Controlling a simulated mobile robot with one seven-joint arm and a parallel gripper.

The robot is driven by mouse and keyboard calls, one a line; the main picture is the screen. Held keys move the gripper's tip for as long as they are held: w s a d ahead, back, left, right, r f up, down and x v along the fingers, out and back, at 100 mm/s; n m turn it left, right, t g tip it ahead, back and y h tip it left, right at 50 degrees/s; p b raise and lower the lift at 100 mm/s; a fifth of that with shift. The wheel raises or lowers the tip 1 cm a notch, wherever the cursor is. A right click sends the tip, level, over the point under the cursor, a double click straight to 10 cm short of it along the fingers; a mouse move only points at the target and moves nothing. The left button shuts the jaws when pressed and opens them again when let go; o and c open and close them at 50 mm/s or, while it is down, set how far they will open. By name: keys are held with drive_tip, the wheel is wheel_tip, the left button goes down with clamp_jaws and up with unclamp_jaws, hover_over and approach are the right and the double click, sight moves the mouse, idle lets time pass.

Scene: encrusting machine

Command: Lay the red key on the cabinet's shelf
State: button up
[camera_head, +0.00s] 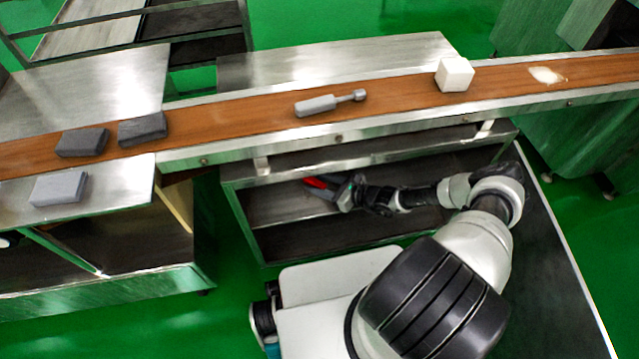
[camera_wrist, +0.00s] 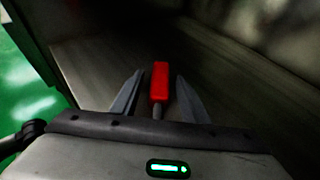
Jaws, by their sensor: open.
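The red key (camera_head: 315,183) is inside the cabinet (camera_head: 246,228) under the conveyor, at the left end of my gripper (camera_head: 335,188). In the wrist view the red key (camera_wrist: 160,80) shows a red block-like end and a thin grey shank pointing toward my gripper (camera_wrist: 157,92). My gripper is open, with one finger on each side of the key and a gap to each. The key appears to rest on the cabinet's shelf (camera_wrist: 95,55), though contact beneath it is hard to see.
The conveyor belt (camera_head: 240,113) runs above the cabinet, carrying a grey tool (camera_head: 318,105), a white cube (camera_head: 454,75) and dark blocks (camera_head: 142,129). A grey block (camera_head: 59,188) lies on the left table. The cabinet's frame surrounds my arm closely; shelf room is free around the key.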

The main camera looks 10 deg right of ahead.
drive_tip(key=shift+r, duration=0.15)
drive_tip(key=p+v, duration=0.3)
drive_tip(key=v, duration=0.9)
